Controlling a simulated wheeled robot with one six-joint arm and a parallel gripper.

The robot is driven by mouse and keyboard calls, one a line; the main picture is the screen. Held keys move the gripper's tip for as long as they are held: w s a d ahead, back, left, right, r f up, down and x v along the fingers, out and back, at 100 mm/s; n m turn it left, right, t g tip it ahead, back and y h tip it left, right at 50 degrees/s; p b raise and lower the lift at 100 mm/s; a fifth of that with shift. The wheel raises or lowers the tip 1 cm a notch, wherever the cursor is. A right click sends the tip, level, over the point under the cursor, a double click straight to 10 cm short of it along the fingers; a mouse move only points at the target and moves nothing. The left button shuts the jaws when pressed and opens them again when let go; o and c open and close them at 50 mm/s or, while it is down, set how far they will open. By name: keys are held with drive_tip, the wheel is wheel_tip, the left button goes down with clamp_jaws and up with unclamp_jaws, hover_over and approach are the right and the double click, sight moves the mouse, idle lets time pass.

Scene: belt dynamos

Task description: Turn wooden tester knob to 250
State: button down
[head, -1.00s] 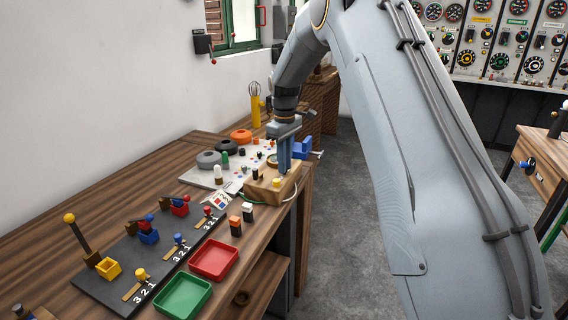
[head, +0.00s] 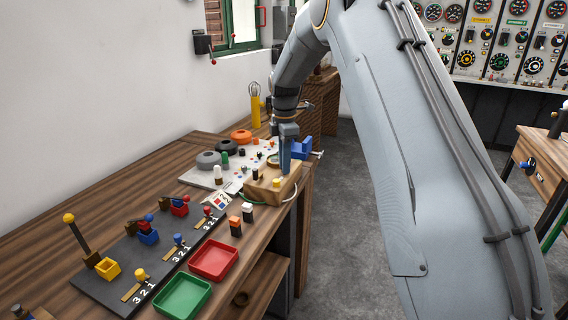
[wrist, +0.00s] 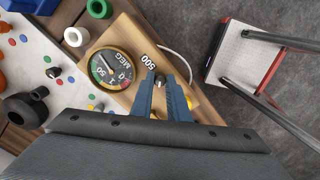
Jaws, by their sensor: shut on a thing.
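The wooden tester (head: 262,191) is a wooden box at the far right end of the bench. It also shows in the wrist view (wrist: 132,33), with a round gauge (wrist: 111,68) marked MEG. My gripper (head: 284,168) points down over the tester. In the wrist view my gripper (wrist: 161,86) is shut on the small dark knob (wrist: 160,81), with one finger on each side. A white mark shows on the knob. The label "500" is readable just beyond the knob. Any other scale labels are hidden behind the fingers, and I cannot read the knob's exact setting.
A blue clamp (head: 301,147) stands behind the tester. A pale board with small coloured parts (head: 205,178) lies to its left. Red (head: 214,260) and green (head: 183,297) trays and a dark switch panel (head: 105,283) are nearer.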

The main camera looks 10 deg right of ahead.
drive_tip(key=shift+w+r+n, duration=0.15)
drive_tip(key=shift+n, duration=0.65)
drive_tip(key=shift+w+r+n, duration=0.1)
drive_tip(key=shift+n, duration=0.7)
drive_tip(key=c, duration=1.8)
unclamp_jaws()
drive_tip(key=shift+o, duration=0.6)
drive_tip(key=shift+s+f, duration=0.1)
drive_tip(key=shift+r+b, duration=1.05)
drive_tip(key=shift+r, duration=2.85)
